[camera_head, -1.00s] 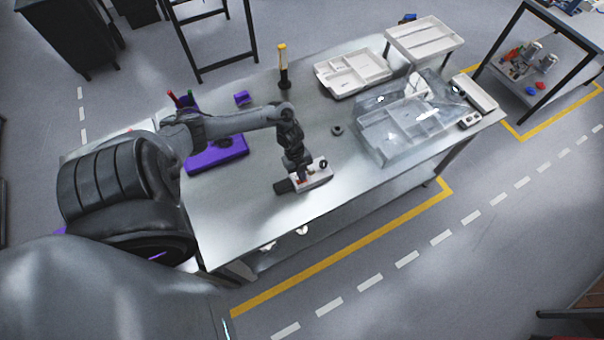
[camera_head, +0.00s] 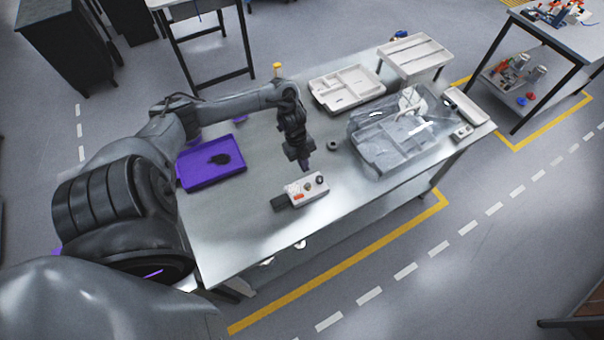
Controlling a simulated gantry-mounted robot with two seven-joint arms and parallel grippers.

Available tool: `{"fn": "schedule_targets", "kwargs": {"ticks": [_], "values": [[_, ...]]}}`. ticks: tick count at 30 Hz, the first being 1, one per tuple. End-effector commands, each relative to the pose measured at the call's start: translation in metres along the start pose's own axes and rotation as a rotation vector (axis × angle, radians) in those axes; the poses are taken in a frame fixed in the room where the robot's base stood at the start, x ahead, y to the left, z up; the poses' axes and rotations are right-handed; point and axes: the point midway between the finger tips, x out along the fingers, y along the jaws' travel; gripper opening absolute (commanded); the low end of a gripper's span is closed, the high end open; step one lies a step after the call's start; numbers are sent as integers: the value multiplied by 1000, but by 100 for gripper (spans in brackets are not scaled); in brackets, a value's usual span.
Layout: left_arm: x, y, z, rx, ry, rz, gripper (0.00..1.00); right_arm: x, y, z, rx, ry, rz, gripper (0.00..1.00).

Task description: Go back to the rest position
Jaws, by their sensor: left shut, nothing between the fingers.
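My left gripper (camera_head: 304,164) is shut and empty. It points down above the metal table (camera_head: 240,228), a little behind a small white and grey control box (camera_head: 306,188) with a red button and dark knobs. The gripper is apart from the box. My left arm reaches in from the left over the table's back part. My right gripper is not in view.
A purple tray (camera_head: 187,180) with a dark item lies at the table's left. A dark ring (camera_head: 332,145) lies right of the gripper. White divided trays (camera_head: 341,96) and a transparent bin (camera_head: 378,164) fill the right side. The table's front left is bare.

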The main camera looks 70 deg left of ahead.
Motion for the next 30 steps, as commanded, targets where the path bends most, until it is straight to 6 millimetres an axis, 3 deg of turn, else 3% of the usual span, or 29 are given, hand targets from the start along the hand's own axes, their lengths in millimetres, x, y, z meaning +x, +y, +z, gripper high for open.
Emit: {"fn": "schedule_targets", "kwargs": {"ticks": [6, 20, 23, 26, 29, 30], "values": [[-9, -3, 0, 0, 0, 0, 0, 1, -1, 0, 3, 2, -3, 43], [-8, -1, 0, -1, 0, 4, 0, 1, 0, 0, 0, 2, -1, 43], [-2, 10, 0, -7, 3, 25, 0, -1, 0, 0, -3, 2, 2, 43], [18, 31, -10, -19, 35, 65, 0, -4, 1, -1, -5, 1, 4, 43], [47, 62, -36, -28, 95, 117, 0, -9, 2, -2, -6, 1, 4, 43], [60, 76, -53, -25, 129, 135, 0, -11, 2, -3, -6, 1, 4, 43]]}}
